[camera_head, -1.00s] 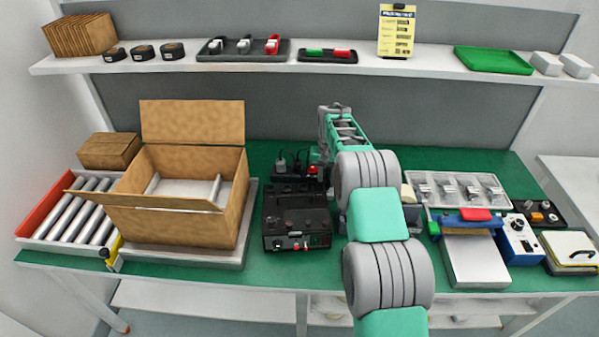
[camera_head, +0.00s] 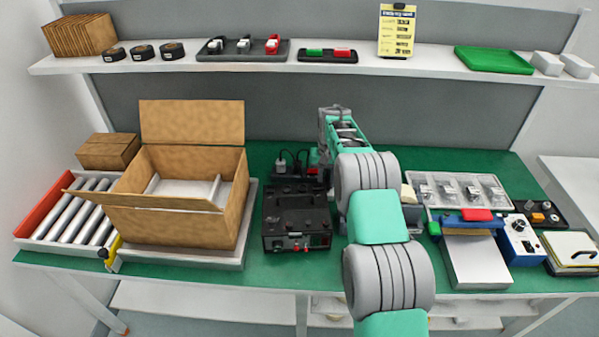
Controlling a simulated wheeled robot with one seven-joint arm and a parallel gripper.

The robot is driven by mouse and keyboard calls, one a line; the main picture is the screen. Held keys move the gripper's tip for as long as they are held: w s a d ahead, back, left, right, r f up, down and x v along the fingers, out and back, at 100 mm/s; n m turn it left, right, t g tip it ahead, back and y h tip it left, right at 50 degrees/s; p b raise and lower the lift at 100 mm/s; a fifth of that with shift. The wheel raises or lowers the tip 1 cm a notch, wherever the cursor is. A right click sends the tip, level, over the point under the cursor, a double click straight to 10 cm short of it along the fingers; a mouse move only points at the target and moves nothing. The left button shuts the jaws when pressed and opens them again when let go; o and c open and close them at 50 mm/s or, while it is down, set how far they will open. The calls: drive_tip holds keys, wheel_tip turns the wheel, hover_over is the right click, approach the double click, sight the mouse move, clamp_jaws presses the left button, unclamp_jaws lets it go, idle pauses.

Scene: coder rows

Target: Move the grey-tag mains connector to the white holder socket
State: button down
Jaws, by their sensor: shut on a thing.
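My gripper (camera_head: 323,166) points down at the back middle of the bench, beside the right end of a black holder strip (camera_head: 285,175). My own arm covers most of it, and its fingertips are hard to make out. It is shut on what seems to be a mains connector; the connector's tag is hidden. A connector with a pale top (camera_head: 281,161) stands upright in the strip's left part. A darker connector shape stands just right of it, too small to read a tag colour. I cannot make out which socket is the white one.
A black instrument box (camera_head: 297,217) stands in front of the strip. An open cardboard carton (camera_head: 172,222) is to the left. A tray of clear packs (camera_head: 460,204) and a blue-and-white device (camera_head: 517,238) are to the right. A shelf (camera_head: 340,64) runs above.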

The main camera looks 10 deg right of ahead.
drive_tip(key=c, duration=1.1)
unclamp_jaws()
